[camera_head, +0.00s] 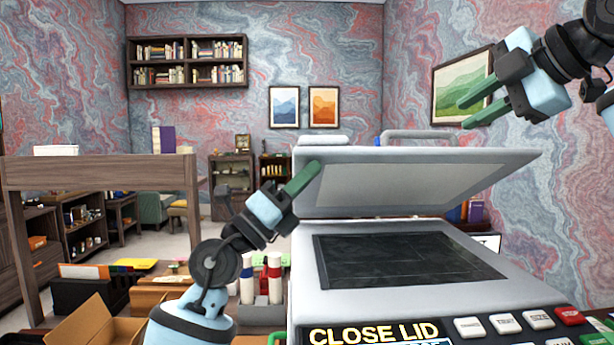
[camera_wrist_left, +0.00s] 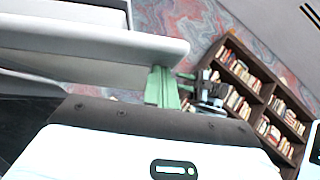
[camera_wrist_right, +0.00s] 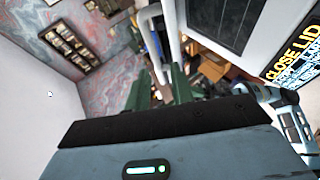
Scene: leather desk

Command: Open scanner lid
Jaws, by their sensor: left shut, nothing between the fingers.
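The scanner lid (camera_head: 420,182) is raised at a slant above the scanner body (camera_head: 305,262), with the dark glass (camera_head: 410,260) visible below it. The scanner's display (camera_head: 375,333) reads "CLOSE LID". My left gripper (camera_head: 305,178) is shut and empty, its green fingers at the left edge of the lid; in the left wrist view the fingers (camera_wrist_left: 162,88) are together just beneath the lid's edge (camera_wrist_left: 90,45). Whether they touch it is unclear. My right gripper (camera_head: 475,108) is open and empty, high at the right, above the lid and apart from it.
A row of buttons (camera_head: 522,320) runs along the scanner's front right. Red and white markers (camera_head: 262,275) stand left of the scanner, near an open cardboard box (camera_head: 90,322). Framed pictures and a wall shelf (camera_head: 187,62) are far behind.

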